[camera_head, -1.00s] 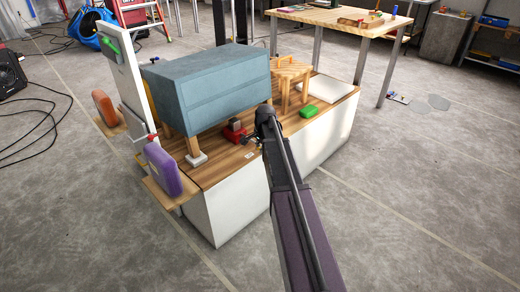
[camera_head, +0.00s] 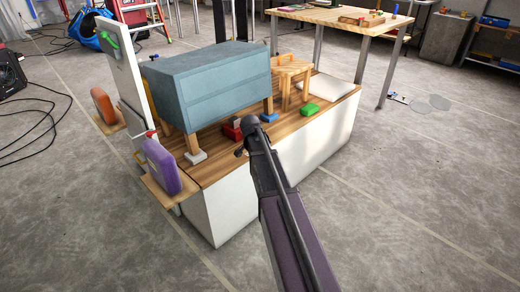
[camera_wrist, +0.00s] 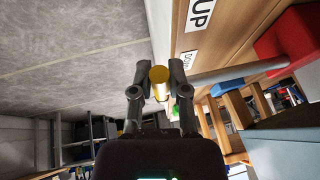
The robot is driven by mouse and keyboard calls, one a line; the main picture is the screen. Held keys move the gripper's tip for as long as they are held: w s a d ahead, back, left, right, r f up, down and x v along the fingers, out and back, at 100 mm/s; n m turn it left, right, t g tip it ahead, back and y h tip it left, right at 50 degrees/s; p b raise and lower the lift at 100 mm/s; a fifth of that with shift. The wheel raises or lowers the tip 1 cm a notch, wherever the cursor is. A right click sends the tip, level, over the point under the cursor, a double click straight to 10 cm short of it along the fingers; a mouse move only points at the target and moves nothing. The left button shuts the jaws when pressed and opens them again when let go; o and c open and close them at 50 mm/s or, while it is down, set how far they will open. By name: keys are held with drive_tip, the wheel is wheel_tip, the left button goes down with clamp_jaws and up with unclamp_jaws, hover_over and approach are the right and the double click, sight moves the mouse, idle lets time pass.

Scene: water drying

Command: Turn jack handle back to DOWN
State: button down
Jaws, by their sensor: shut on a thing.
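The jack handle shows in the wrist view as a grey rod (camera_wrist: 215,74) with a yellow grip (camera_wrist: 159,75) at its end. My gripper (camera_wrist: 160,80) is shut on the yellow grip, one finger on each side. The rod runs right towards the red jack (camera_wrist: 292,38), which also stands under the blue-grey cabinet (camera_head: 233,129) in the head view. The UP label (camera_wrist: 200,13) is above the handle, and the partly hidden DOWN label (camera_wrist: 188,60) is close beside the grip. In the head view, my gripper (camera_head: 241,151) is small at the platform's front edge, and the handle cannot be made out.
The cabinet (camera_head: 207,85) stands on the wooden platform (camera_head: 222,166), with a grey pad (camera_head: 195,157) and a blue pad (camera_head: 268,117) at its legs. A green block (camera_head: 310,109), a stool (camera_head: 291,70) and a white cushion (camera_head: 328,87) are to the right. Open floor lies in front.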

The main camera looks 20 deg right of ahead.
drive_tip(key=c, duration=0.6)
unclamp_jaws()
drive_tip(key=shift+r+y+p, duration=0.15)
drive_tip(key=shift+y+p, duration=0.15)
drive_tip(key=shift+p, duration=0.1)
